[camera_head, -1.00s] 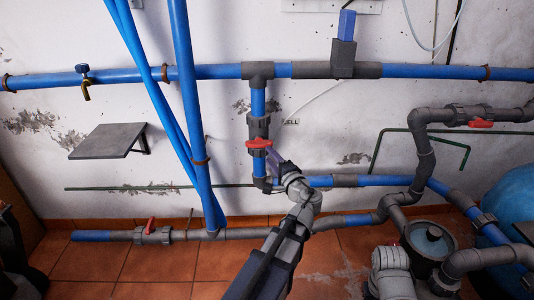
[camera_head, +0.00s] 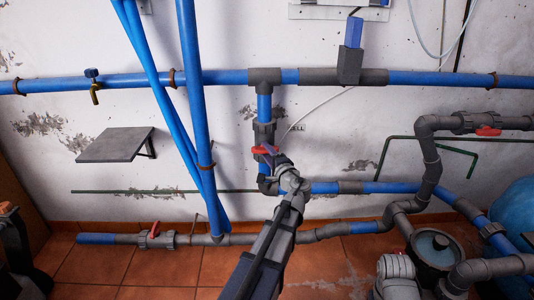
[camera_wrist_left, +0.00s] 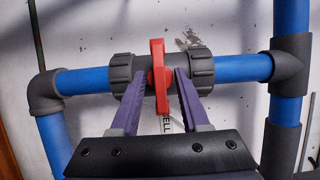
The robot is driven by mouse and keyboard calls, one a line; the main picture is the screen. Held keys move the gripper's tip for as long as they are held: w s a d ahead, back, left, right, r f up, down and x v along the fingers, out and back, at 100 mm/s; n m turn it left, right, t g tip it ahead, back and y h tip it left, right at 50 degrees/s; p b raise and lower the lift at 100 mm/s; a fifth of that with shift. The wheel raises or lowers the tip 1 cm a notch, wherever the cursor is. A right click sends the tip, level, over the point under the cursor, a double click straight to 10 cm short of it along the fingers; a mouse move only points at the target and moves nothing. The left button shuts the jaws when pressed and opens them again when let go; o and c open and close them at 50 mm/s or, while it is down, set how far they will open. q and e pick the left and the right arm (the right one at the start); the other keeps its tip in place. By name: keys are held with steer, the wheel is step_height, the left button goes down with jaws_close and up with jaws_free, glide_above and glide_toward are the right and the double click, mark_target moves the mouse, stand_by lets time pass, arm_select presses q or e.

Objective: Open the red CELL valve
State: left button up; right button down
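The red CELL valve handle (camera_head: 265,150) sits on the grey valve body (camera_head: 264,131) in the short vertical pipe on the wall. In the left wrist view, the red handle (camera_wrist_left: 159,72) lies crosswise to its pipe. The CELL label (camera_wrist_left: 167,124) shows beside it, partly hidden. My left gripper (camera_head: 274,160) is at the valve and covers part of it in the head view. In the left wrist view, the purple fingers of my left gripper (camera_wrist_left: 162,80) are apart, one on each side of the handle. Contact cannot be told. My right gripper is out of view.
Another red-handled valve (camera_head: 154,231) is on the low pipe at left, and one (camera_head: 488,131) at upper right. A blue pipe (camera_head: 200,130) rises left of my arm. A grey shelf (camera_head: 114,145) juts from the wall. A pump (camera_head: 434,247) stands at lower right.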

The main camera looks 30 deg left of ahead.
arm_select(q)
jaws_close()
stand_by(0.5)
steer(key=n+h+p, duration=0.1)
steer(key=n+p, duration=0.1)
steer(key=n, duration=0.1)
steer(key=n+h+p, duration=0.2)
steer(key=n+p, duration=0.1)
steer(key=n+h+p, duration=0.2)
steer(key=n+p, duration=0.1)
steer(key=n, duration=0.1)
steer(key=shift+s+a+r, duration=0.15)
steer(key=shift+s+r, duration=0.05)
steer(key=shift+r, duration=0.15)
steer(key=n+h+p, duration=0.1)
steer(key=n+h, duration=0.1)
steer(key=n, duration=0.1)
steer(key=shift+f+t, duration=0.1)
steer(key=shift+t, duration=0.3)
steer(key=shift+n+h, duration=0.3)
